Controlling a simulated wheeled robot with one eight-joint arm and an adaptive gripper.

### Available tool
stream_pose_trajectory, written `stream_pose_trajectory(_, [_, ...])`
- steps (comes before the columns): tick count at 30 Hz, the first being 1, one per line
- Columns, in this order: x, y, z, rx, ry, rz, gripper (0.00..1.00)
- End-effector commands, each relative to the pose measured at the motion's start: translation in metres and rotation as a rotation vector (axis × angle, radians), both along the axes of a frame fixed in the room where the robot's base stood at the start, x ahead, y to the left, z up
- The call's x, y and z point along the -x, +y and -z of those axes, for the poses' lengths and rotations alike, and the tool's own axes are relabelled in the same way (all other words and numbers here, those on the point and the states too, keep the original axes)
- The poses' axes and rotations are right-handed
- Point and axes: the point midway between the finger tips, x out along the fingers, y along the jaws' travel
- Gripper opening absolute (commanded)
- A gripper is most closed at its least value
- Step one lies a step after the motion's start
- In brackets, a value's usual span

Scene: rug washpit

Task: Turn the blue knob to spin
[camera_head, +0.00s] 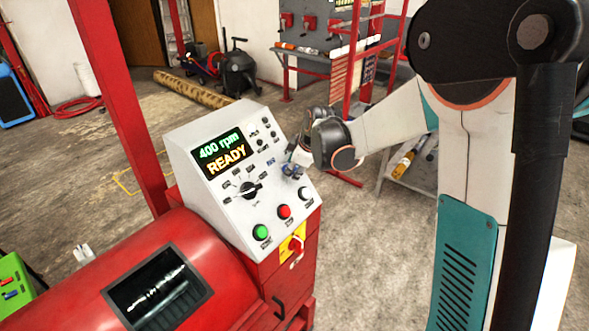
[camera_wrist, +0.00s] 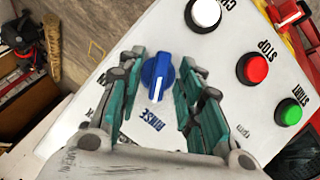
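The blue knob (camera_wrist: 157,73) shows in the wrist view on a white panel. Its raised grip stands roughly upright in the picture, and a word like "RINSE" is printed beside it. My gripper (camera_wrist: 160,82) is open, with one teal finger on each side of the knob. A gap shows between the fingers and the knob. In the head view my gripper (camera_head: 300,157) is at the right side of the white control panel (camera_head: 215,190), largely covering the blue knob (camera_head: 290,170). The display (camera_head: 222,150) reads "400 rpm READY". A black selector knob (camera_head: 252,190) sits left of my gripper.
Below on the panel are a green button (camera_head: 261,232), a red button (camera_head: 284,211) and a white button (camera_head: 306,193). A red switch on a yellow plate (camera_head: 296,245) is underneath. A red drum machine (camera_head: 150,275) is at left. A red post (camera_head: 120,105) rises behind it.

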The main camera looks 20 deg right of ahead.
Motion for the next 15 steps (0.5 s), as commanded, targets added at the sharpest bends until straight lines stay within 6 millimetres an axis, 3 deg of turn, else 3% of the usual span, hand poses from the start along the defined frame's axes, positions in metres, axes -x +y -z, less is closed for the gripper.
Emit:
stream_pose_trajectory(10, [-0.0020, 0.0004, 0.0032, 0.000, 0.000, 0.000, 0.33])
stream_pose_trajectory(14, [-0.0020, 0.0003, 0.0032, 0.000, 0.000, 0.000, 0.06])
stream_pose_trajectory(15, [-0.0020, 0.0003, 0.0032, 0.000, 0.000, 0.000, 0.05])
